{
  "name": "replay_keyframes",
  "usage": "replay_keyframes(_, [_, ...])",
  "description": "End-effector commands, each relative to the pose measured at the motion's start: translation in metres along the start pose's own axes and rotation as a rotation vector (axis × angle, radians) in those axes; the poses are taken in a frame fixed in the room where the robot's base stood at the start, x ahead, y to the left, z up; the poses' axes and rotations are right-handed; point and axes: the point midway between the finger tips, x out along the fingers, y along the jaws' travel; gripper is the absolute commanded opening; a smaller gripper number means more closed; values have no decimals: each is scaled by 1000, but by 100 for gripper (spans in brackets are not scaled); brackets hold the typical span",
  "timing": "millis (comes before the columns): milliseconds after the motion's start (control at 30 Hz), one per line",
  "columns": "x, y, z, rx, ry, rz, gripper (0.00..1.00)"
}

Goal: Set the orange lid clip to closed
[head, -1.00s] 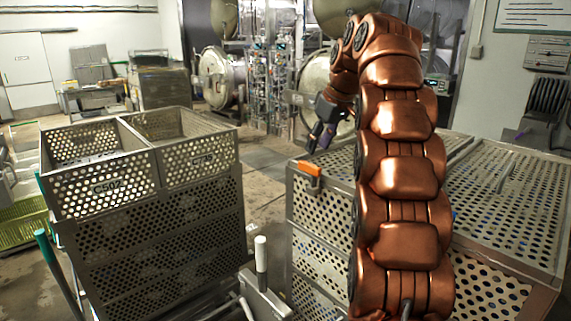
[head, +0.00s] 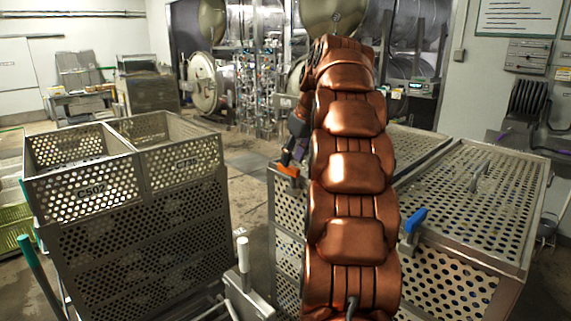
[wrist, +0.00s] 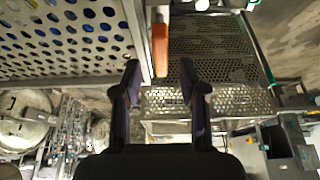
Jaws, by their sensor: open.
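The orange lid clip (head: 289,169) is at the left front corner of the lidded perforated metal crate (head: 470,190). In the wrist view the clip (wrist: 160,48) is a long orange bar on the crate's edge. My gripper (head: 287,157) is just above the clip in the head view, partly hidden by my arm. In the wrist view my gripper (wrist: 160,74) is open, with its two dark fingers apart. The clip's near end lies in line with the gap between them. I cannot tell whether either finger touches it.
A blue clip (head: 414,222) sits on the same crate's front edge, right of my arm. Open perforated crates (head: 95,200) stand stacked at the left. A white-tipped upright handle (head: 243,262) stands between the stacks. Round-doored vessels (head: 203,80) are at the back.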

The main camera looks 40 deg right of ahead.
Motion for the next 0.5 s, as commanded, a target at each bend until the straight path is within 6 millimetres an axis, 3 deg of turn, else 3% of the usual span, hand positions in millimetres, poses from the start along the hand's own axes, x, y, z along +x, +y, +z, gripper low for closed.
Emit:
replay_keyframes(200, [17, 0, 4, 3, -1, -3, 42])
replay_keyframes(500, [27, 0, 6, 0, -2, -3, 42])
